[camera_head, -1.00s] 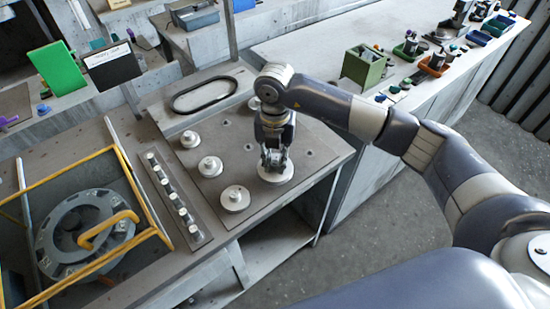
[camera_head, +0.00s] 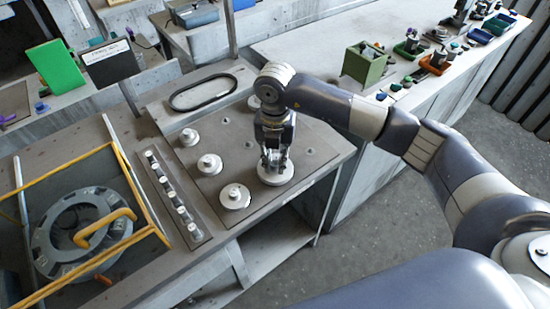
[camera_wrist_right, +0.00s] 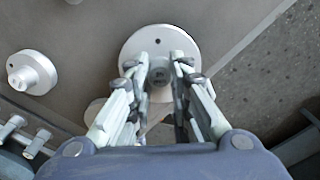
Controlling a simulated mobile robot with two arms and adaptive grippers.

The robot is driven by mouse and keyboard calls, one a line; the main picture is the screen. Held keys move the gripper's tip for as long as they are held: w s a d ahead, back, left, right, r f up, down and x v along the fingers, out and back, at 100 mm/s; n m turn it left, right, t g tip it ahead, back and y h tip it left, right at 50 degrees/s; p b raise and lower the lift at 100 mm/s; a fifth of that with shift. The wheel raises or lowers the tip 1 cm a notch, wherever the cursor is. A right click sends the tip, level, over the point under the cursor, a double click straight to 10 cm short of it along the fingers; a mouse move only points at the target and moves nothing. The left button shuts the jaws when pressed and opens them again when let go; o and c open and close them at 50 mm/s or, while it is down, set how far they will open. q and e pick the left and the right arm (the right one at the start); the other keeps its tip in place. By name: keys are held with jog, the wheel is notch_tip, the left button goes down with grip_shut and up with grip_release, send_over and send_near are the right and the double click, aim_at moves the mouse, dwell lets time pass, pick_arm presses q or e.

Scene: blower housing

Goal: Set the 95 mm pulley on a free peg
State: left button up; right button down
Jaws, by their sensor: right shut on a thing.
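My right gripper (camera_head: 275,160) points down over the front right of the grey peg board (camera_head: 205,192). It is shut on the hub of a wide pale pulley (camera_head: 276,176). In the right wrist view, the fingers (camera_wrist_right: 160,80) stand on both sides of the hub, and the pulley's flat disc (camera_wrist_right: 160,38) spreads out beyond them. I cannot tell whether the pulley touches the board. Other pulleys sit on the board at the left (camera_head: 189,138), middle (camera_head: 210,166) and front (camera_head: 235,197). No size marking is readable. My left gripper is not in view.
A black belt loop (camera_head: 203,92) lies behind the board. A strip of small metal parts (camera_head: 175,200) lies to its left. A yellow-framed bay holds a round grey housing (camera_head: 85,235). A green box (camera_head: 364,64) and several trays stand on the right bench.

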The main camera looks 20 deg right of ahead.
jog(key=shift+f, duration=0.2)
dwell(0.4)
jog(key=shift+f+b, duration=0.4)
jog(key=shift+b, duration=0.1)
jog(key=c, duration=1.4)
grip_release()
jog(key=shift+r+p, duration=2.35)
jog(key=shift+r, duration=1.5)
jog(key=shift+f, duration=0.1)
